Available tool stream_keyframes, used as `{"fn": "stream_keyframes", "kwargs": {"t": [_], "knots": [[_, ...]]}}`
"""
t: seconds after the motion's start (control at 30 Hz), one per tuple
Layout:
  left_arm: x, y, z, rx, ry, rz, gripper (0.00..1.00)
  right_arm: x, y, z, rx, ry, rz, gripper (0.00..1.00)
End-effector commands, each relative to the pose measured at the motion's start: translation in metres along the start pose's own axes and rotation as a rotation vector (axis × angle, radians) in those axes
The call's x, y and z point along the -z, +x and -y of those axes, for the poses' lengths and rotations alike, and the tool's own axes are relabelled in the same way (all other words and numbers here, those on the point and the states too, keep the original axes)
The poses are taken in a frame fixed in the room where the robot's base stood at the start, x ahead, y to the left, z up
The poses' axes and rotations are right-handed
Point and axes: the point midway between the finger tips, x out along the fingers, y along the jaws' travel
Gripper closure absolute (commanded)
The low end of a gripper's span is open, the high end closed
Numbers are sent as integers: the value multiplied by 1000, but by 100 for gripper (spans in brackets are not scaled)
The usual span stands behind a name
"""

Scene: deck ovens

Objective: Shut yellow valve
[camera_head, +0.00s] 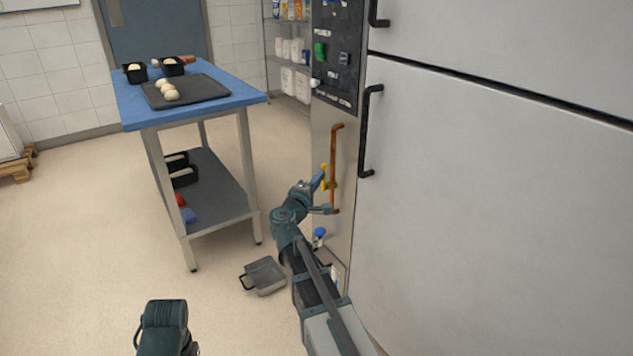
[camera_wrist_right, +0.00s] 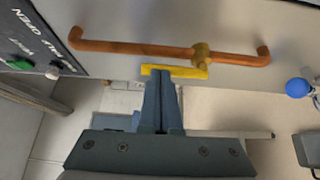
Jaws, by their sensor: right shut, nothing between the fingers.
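The yellow valve lever (camera_head: 324,180) sits on an orange-brown pipe (camera_head: 334,150) that runs vertically on the oven's front panel. In the right wrist view, the yellow lever (camera_wrist_right: 187,71) lies along the pipe (camera_wrist_right: 130,47), parallel to it, with a brass valve body (camera_wrist_right: 201,54) at the joint. My right gripper (camera_wrist_right: 160,86) is shut and empty. Its fingertips are right at the lever's left part in that view; I cannot tell whether they touch.
A blue-topped table (camera_head: 240,85) with a dark tray and dough stands to the left. A blue-handled valve (camera_head: 319,233) is below the pipe. A metal pan (camera_head: 264,274) lies on the floor. A large pale cabinet (camera_head: 490,200) with black handles stands close on the right.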

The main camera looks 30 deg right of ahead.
Motion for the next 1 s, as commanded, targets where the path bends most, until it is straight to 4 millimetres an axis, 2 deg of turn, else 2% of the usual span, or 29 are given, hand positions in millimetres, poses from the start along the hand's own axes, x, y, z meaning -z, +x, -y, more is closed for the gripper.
{"fn": "stream_keyframes", "kwargs": {"t": [0.67,1.0], "knots": [[-1,-11,2,1,-2,1,56,4,2,-2,40,-61,0,100],[-2,-32,4,1,-5,2,56,12,8,-8,114,-171,-1,100]]}}
